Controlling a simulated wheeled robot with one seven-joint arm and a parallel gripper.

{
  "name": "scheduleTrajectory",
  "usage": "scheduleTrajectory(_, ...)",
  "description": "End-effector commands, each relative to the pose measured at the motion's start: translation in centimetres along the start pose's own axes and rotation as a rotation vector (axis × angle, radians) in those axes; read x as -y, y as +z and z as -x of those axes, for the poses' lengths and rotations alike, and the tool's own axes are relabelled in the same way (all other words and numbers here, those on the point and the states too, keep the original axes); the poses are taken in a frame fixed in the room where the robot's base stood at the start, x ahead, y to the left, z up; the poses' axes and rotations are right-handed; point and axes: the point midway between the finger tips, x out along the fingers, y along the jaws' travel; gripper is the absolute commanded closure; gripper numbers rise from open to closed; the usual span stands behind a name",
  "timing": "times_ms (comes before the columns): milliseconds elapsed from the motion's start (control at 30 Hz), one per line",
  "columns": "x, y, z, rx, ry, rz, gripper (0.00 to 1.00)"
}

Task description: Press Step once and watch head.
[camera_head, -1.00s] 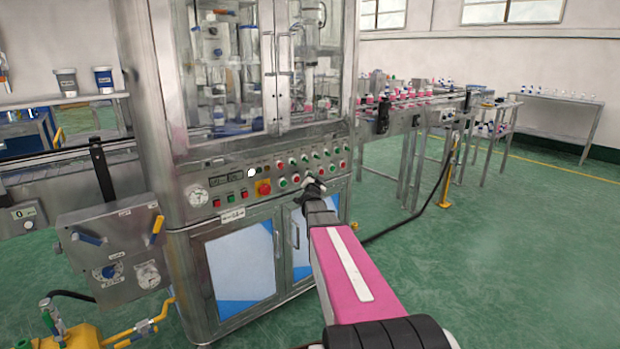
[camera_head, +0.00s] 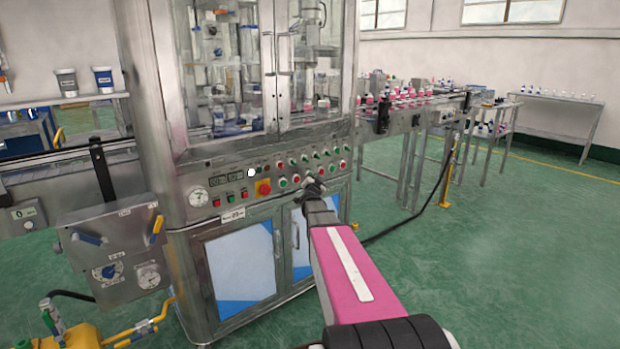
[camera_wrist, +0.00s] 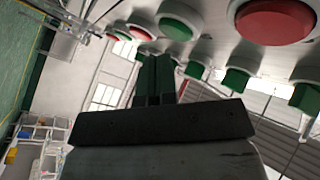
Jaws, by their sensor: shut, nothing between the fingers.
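The crimping machine's control panel (camera_head: 226,199) runs across the front of the steel cabinet, with several red and green buttons. I cannot read which one is Step. My gripper (camera_head: 312,186) is at the panel's lower edge, below the right-hand rows of buttons. In the wrist view my gripper (camera_wrist: 156,62) is shut, its two dark fingers together and empty, with tips near a green button (camera_wrist: 176,28). Whether they touch it I cannot tell. The crimping head is behind the glass doors (camera_head: 236,70); its details are too small to make out.
A conveyor (camera_head: 425,103) with pink bottles leaves the cabinet to the right. A grey valve box (camera_head: 118,250) stands at left. Green floor is open at right.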

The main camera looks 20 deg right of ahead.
Motion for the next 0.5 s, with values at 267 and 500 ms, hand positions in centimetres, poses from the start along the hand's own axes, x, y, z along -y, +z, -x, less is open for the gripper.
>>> scheduleTrajectory(267,0.3,0.31,-0.47,0.0,0.0,0.0,1.0)
scheduleTrajectory(500,0.45,0.41,-0.6,0.0,0.0,-0.001,1.0)
